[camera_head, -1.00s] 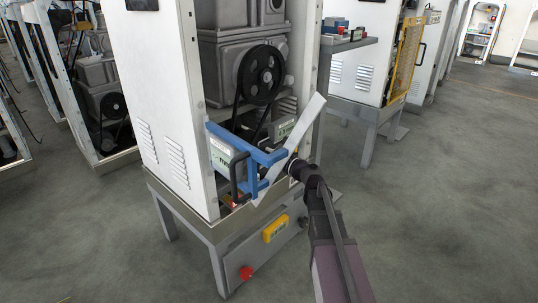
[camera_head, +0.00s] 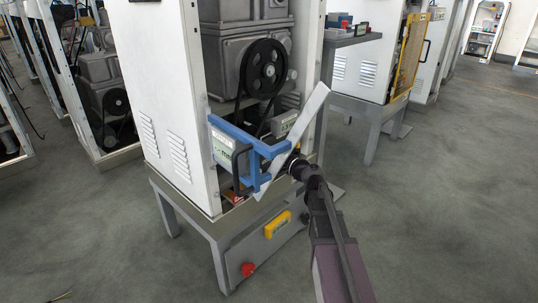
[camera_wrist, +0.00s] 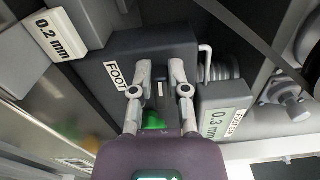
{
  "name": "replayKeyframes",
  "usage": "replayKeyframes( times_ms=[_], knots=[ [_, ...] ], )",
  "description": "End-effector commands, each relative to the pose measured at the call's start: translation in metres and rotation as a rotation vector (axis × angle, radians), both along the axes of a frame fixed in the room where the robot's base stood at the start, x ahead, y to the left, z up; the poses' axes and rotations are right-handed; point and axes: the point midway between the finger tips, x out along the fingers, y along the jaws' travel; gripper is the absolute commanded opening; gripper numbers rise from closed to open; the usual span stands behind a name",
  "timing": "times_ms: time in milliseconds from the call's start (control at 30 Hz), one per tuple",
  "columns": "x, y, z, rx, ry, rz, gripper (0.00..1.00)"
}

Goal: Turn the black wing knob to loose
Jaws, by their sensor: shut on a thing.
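My gripper (camera_head: 291,164) reaches in at the lower front of the white-framed machine, beside a slanted pale bar (camera_head: 300,135). In the wrist view, its two grey fingers (camera_wrist: 157,72) are closed to a narrow gap on a dark piece with a small light mark (camera_wrist: 160,88), which I take for the black wing knob. The fingers and the dark surroundings hide most of its shape, so I cannot tell its turn angle. A dark block labelled FOOT (camera_wrist: 116,75) lies right behind the fingers. In the head view the knob is hidden.
A block marked 0.2 mm (camera_wrist: 50,35) is at upper left, and one marked 0.3 mm (camera_wrist: 222,118) at right. A black pulley (camera_head: 263,69) with belt is above; a red button (camera_head: 248,269) is below.

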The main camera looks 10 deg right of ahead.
Motion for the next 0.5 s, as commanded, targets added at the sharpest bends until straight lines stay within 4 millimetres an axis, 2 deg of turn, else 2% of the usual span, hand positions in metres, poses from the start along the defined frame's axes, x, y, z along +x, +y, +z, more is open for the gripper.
replayKeyframes(
  times_ms=[200, 500],
  knots=[
    [-0.0027, 0.0034, -0.0026, -0.074, -0.053, 0.01, 0.0],
    [-0.0028, 0.0033, -0.0029, -0.098, -0.07, 0.01, 0.0]
  ],
)
